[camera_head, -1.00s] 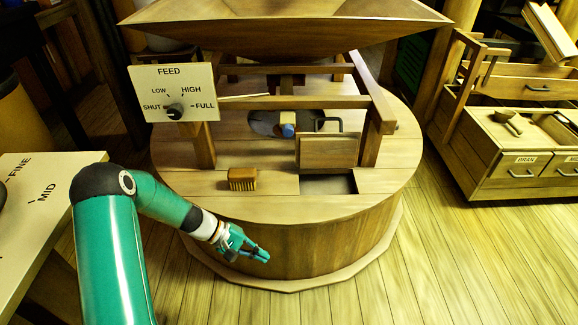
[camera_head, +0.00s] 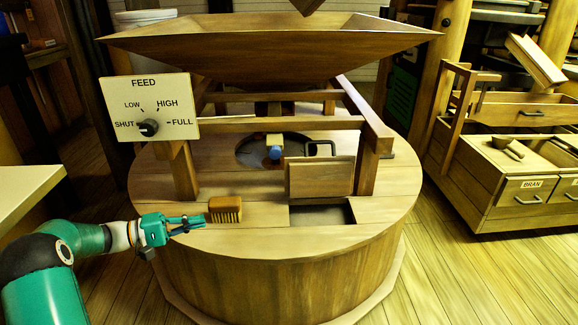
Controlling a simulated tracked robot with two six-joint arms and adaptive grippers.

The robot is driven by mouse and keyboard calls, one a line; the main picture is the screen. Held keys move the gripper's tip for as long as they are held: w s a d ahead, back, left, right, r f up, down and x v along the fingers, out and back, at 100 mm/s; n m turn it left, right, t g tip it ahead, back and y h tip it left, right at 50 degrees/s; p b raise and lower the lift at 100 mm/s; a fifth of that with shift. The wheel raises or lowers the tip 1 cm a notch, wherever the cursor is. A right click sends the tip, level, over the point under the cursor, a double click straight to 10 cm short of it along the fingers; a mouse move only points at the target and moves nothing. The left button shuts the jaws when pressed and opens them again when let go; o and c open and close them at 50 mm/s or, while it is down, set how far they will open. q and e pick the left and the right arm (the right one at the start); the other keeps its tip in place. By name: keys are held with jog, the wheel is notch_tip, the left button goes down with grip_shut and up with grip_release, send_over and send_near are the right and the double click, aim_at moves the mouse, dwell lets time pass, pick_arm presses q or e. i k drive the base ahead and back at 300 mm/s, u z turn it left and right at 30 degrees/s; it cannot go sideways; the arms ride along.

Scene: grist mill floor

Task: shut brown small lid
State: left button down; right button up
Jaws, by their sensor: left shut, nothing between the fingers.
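The small brown lid (camera_head: 320,177) stands raised at the back edge of a dark rectangular opening (camera_head: 318,215) in the round wooden millstone casing (camera_head: 250,242). A dark handle (camera_head: 321,147) shows just behind the lid's top edge. My left gripper (camera_head: 203,222) is shut and empty at the casing's left front, well to the left of the lid. Its fingertips are close to a brush; I cannot tell whether they touch it. My right gripper is not in view.
The bristled brush (camera_head: 225,209) lies on the casing between my left gripper and the opening. Wooden frame posts (camera_head: 368,168) and the hopper (camera_head: 270,55) rise above. The feed panel (camera_head: 150,108) hangs at the left. A drawer cabinet (camera_head: 500,185) stands right.

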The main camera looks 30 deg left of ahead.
aim_at(334, 176)
jog(key=u, duration=0.05)
jog(key=i, duration=1.1)
jog(key=z, duration=0.1)
